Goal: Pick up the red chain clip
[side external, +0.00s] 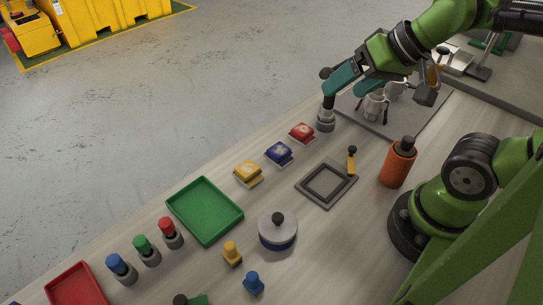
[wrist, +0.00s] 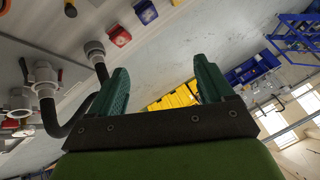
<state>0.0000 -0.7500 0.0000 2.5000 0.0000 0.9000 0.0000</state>
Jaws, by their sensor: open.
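The red chain clip (side external: 302,132) appears to be the red block on a small pale base, lying on the bench at the back end of a row of coloured blocks. It also shows near the top of the wrist view (wrist: 119,36). My gripper (side external: 341,80) is above the bench, to the right of and higher than the red block, apart from it. In the wrist view its two teal fingers (wrist: 163,75) are spread with nothing between them, and they point out across the room rather than straight down.
A blue block (side external: 279,153) and a yellow block (side external: 248,172) lie beside the red one. A grey fitting (side external: 325,121) with a dark hose stands close to my gripper. A grey frame (side external: 313,198), an orange cylinder (side external: 397,165) and a green tray (side external: 190,226) are also on the bench.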

